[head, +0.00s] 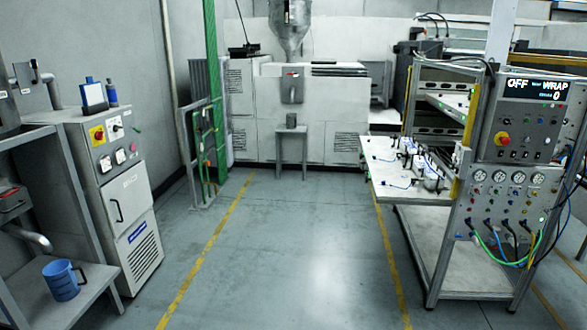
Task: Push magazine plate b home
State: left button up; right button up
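Neither of my grippers is in view. On the right stands a machine on an aluminium frame with a light work table (400,192) on its left side. Several small metal and dark parts (431,172) with blue tubes sit on that table. They are too small and far off to tell whether magazine plate b is among them. The control panel (519,130) facing me has a display reading "OFF" and "WRAP", a red knob on yellow and a row of gauges.
A grey cabinet (125,200) and a shelf with a blue jug (62,280) stand on the left. A large white machine (290,115) with a hopper and a small stool (292,150) are at the back. The grey floor (290,250) between yellow lines is clear.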

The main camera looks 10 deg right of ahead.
aim_at(398, 191)
jog(key=i+z, duration=0.4)
jog(key=i, duration=1.1)
jog(key=i+j+z, duration=0.2)
jog(key=i, duration=0.25)
jog(key=i+z, duration=0.25)
jog(key=i, duration=0.15)
jog(key=i+j+z, duration=0.2)
jog(key=i, duration=0.25)
